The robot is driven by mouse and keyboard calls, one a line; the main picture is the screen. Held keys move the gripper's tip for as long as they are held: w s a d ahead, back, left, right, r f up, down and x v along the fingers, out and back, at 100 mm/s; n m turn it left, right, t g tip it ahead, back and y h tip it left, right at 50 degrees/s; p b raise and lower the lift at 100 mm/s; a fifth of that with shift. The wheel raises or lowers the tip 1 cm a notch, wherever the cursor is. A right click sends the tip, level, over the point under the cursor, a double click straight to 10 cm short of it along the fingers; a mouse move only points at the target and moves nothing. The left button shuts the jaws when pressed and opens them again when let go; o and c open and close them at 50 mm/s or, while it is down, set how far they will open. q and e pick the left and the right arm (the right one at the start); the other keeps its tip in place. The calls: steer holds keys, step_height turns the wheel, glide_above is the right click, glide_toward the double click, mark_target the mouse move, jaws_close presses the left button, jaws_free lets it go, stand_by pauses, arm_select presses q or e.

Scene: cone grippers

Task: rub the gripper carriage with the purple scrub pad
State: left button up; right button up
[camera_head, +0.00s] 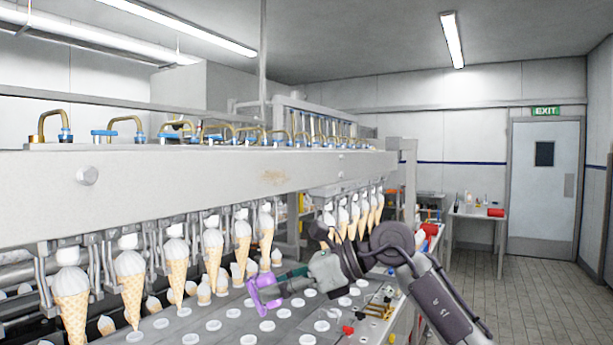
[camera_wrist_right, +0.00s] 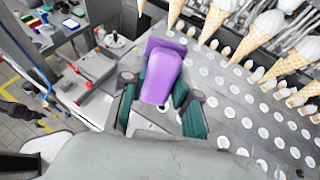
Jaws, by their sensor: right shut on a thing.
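The gripper carriage (camera_head: 200,172) is a long pale beam across the head view, with a brown stain (camera_head: 276,177) on its face. Cones in white-topped rows hang from small clamps beneath it. My right gripper (camera_head: 272,289) is shut on the purple scrub pad (camera_head: 262,296), below the beam and over the plate with white discs. The pad also shows in the right wrist view (camera_wrist_right: 162,76), between the green fingers of my right gripper (camera_wrist_right: 157,100). The pad is apart from the beam. My left gripper is not in view.
The hanging cones (camera_head: 72,295) stand close to the left of my right gripper. The grey plate (camera_wrist_right: 215,75) has rows of white discs. A side table (camera_head: 478,213) and a door (camera_head: 545,190) are at the back right, with open tiled floor before them.

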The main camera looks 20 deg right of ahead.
steer(key=w+d+r+m+t+p, duration=0.1)
steer(key=w+d+r+m+t, duration=0.2)
steer(key=r, duration=0.6)
steer(key=d+r+m+t, duration=0.2)
steer(key=d+r+t, duration=0.25)
steer(key=r, duration=0.45)
steer(key=shift+h, duration=0.3)
steer(key=shift+p+x, duration=1.5)
steer(key=shift+x, duration=1.85)
steer(key=shift+s+a, duration=0.1)
steer(key=shift+a, duration=0.05)
steer(key=shift+p+x, duration=0.5)
steer(key=shift+x, duration=0.4)
